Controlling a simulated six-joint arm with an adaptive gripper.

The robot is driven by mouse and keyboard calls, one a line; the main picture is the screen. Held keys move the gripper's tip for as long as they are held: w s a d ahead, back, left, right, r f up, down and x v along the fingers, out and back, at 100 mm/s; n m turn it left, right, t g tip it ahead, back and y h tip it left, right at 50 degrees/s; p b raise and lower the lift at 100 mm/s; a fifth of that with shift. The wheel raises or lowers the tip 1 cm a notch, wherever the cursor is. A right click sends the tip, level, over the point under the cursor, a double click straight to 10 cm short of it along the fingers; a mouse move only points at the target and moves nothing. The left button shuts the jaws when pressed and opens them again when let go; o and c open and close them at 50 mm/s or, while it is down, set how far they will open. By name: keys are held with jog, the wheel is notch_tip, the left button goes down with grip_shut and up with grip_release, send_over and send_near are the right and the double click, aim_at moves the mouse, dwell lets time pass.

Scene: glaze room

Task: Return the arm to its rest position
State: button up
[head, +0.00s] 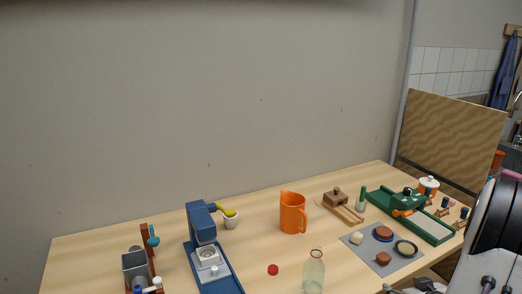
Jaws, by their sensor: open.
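Part of my arm (493,235), pale with a dark round joint, fills the right edge of the head view. It stands in front of the table's right end and hides part of what is behind it. I cannot make out my gripper's fingers in this view. Small dark and grey parts show at the bottom edge below the table's right side, too cut off to identify.
The wooden table (105,254) holds a blue press-like device (203,235), an orange jug (292,213), a glass bottle (314,272), a red cap (273,269), a grey mat (372,262) with several pieces, and a green tool (428,224). A wooden board (450,130) stands behind right.

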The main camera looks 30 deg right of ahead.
jog(key=w+a+r+g, duration=0.2)
jog(key=a+r, duration=0.6)
jog(key=a, duration=0.2)
jog(key=w+a+r+g, duration=0.1)
jog(key=w+a+r, duration=0.2)
jog(key=a+r, duration=0.6)
jog(key=s+a+n+y, duration=0.1)
jog(key=s+a, duration=0.3)
jog(key=a, duration=0.5)
jog(key=s+a+r+n+y, duration=0.1)
jog(key=s+a+y, duration=0.1)
jog(key=s+a, duration=0.3)
jog(key=s+a+r+n+g+y, duration=0.1)
jog(key=s+a, duration=0.4)
jog(key=a, duration=0.8)
jog(key=shift+s+r+n+y, duration=0.15)
jog(key=shift+n+y, duration=0.35)
jog(key=shift+y, duration=0.2)
